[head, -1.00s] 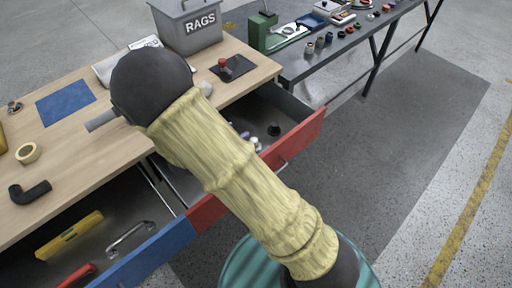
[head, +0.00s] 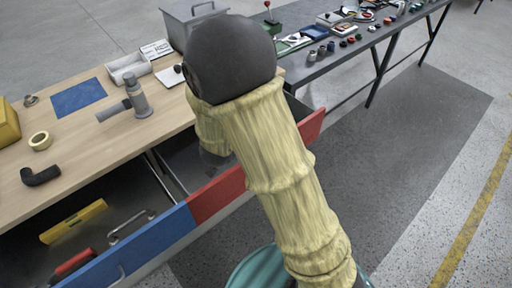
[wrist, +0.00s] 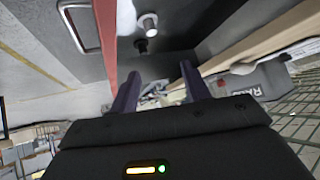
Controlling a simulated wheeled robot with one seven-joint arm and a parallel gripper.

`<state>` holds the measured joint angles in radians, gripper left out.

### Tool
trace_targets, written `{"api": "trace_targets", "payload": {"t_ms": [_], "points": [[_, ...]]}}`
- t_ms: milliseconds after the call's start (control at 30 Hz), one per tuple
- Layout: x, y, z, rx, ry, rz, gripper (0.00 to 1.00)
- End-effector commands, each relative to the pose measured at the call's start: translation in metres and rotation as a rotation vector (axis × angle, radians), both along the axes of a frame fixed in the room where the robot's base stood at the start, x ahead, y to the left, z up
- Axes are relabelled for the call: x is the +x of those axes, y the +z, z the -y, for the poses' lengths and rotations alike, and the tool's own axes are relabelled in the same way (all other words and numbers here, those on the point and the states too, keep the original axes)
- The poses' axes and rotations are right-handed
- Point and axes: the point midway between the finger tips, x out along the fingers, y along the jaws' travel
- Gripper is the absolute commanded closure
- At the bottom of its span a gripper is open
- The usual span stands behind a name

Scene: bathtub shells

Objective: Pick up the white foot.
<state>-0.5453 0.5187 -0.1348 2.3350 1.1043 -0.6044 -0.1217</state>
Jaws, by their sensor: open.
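In the wrist view, a small white piece with a round end (wrist: 148,22), which looks like the white foot, lies on the dark floor of the open red drawer. A black piece (wrist: 141,45) lies close beside it, and a longer whitish piece (wrist: 125,18) lies to its left. My gripper (wrist: 160,84) is open, its two dark fingers apart with nothing held between them. The pieces show beyond the fingertips, apart from them. In the head view my arm hides the drawer's inside and most of my gripper.
The red drawer front (head: 218,195) stands pulled out beside the blue drawer (head: 150,245). The wooden bench top (head: 85,130) carries a grey pipe fitting (head: 138,97), tape roll (head: 40,141) and black elbow (head: 40,176). A grey bin (head: 180,25) stands behind. Floor at right is clear.

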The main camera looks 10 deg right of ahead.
Motion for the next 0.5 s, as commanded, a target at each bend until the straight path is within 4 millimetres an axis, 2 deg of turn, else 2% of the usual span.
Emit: {"api": "trace_targets", "payload": {"t_ms": [267, 367, 500], "points": [[-0.015, -0.004, 0.005, 0.105, 0.169, -0.106, 0.53], [-0.032, -0.005, 0.011, 0.137, 0.263, -0.173, 0.53], [-0.07, -0.007, 0.027, 0.148, 0.401, -0.298, 0.53]]}}
